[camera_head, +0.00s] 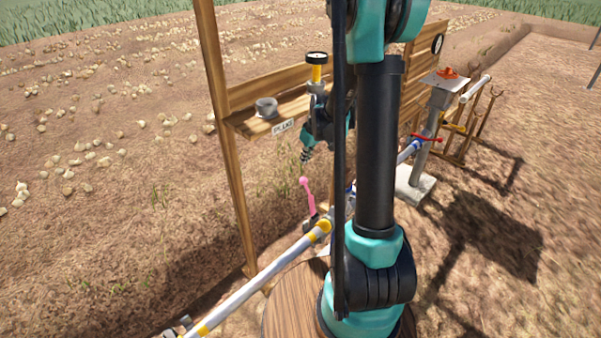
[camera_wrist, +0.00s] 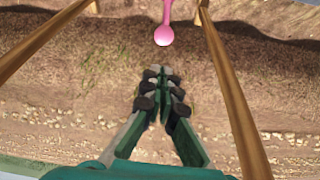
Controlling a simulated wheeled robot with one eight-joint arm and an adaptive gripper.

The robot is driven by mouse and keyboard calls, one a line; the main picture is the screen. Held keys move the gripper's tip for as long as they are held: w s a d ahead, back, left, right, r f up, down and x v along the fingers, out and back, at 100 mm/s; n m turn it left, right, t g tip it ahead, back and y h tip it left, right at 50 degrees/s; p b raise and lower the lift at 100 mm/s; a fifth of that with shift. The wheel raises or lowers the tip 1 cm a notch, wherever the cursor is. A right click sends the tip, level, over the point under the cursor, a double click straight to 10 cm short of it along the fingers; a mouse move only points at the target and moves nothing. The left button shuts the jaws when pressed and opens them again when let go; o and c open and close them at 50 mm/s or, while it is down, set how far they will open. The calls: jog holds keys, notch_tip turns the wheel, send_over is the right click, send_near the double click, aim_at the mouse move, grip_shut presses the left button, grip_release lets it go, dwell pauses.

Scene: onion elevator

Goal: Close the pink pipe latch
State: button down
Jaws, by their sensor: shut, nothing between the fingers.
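The pink pipe latch (camera_head: 307,191) stands up from the pipe in the head view, its round knob at the top. In the wrist view the latch (camera_wrist: 163,33) shows at the top centre, with its knob toward my gripper. My gripper (camera_head: 305,157) is above the latch knob in the head view. It also shows in the wrist view (camera_wrist: 163,72), with its fingers together and empty. A gap shows between the fingertips and the knob. The white pipe (camera_head: 258,283) with yellow bands runs under the latch. Part of the pipe is hidden behind my arm.
A wooden frame with a shelf (camera_head: 250,122) stands behind, holding a grey cup (camera_head: 266,107) and a small sign (camera_head: 283,127). Its wooden post (camera_head: 226,140) rises at the left. A red handle (camera_head: 425,137) and a grey pedestal (camera_head: 420,165) are to the right.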

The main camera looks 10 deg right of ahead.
jog(key=x, duration=1)
jog(key=shift+s, duration=0.1)
dwell(0.4)
